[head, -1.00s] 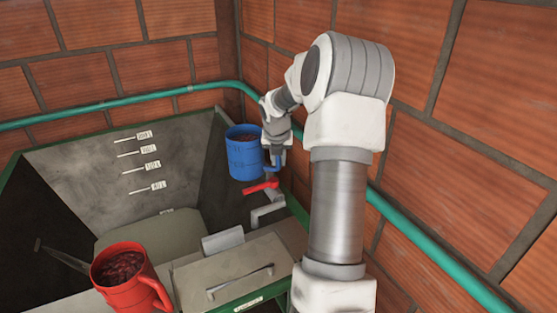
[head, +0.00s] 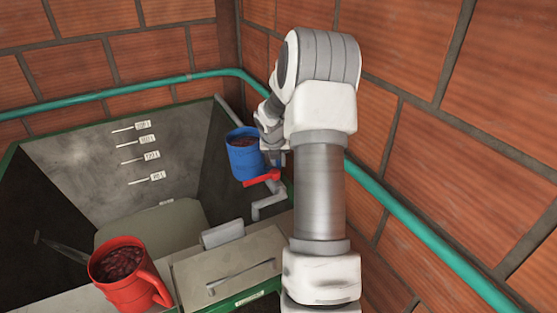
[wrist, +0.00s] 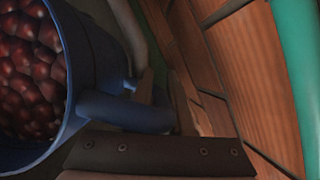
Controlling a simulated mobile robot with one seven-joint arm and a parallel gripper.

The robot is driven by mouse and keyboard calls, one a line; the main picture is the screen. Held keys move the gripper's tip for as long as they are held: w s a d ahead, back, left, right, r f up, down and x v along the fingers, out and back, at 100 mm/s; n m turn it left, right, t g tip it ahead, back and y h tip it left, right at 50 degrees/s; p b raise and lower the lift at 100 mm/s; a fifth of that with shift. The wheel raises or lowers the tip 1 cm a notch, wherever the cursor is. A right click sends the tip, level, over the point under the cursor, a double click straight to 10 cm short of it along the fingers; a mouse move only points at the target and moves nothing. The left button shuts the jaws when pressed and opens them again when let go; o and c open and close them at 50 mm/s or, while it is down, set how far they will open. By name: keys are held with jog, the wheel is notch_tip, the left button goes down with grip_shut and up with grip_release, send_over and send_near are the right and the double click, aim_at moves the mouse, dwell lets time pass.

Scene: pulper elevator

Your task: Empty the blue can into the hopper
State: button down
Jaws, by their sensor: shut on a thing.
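The blue can (head: 243,160) is held upright or nearly so by my gripper (head: 272,158), near the right side of the hopper. Dark red cherries fill the can; they show large in the wrist view (wrist: 30,75). My gripper is shut on the can's handle (wrist: 125,110), at the can's right side. The hopper (head: 95,165) is a wide grey bin with sloping walls and level marks on its back wall. Its lower inside is partly hidden by a grey panel.
A red can (head: 128,270) full of cherries stands at the hopper's front edge. A red-handled crank (head: 262,178) is just below the blue can. A grey lid with a handle (head: 240,275) lies in front. A green pipe (head: 400,225) runs along the brick walls.

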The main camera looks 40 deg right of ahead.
jog(key=r+n+h+b, duration=0.1)
jog(key=r+h+b, duration=0.2)
jog(key=h, duration=0.1)
jog(key=a+r+n+g+h+b, duration=0.1)
jog(key=r+h+b, duration=0.3)
jog(key=h, duration=0.1)
jog(key=a+r+n+g+h+b, duration=0.1)
jog(key=r+h+b, duration=0.2)
jog(key=h, duration=0.1)
jog(key=shift+w+a+r+b, duration=0.1)
jog(key=shift+w+r+b, duration=0.1)
jog(key=shift+b, duration=0.1)
jog(key=w+a+n+t+h+p, duration=0.1)
jog(key=a+n+h, duration=0.1)
jog(key=a+h, duration=0.2)
jog(key=w+a+r+n+t+h, duration=0.1)
jog(key=w+a+n+h, duration=0.1)
jog(key=a+h, duration=0.2)
jog(key=shift+w+a+r+n+t+p, duration=0.3)
jog(key=shift+a+n+p, duration=0.1)
jog(key=shift+a, duration=1.1)
dwell(1.3)
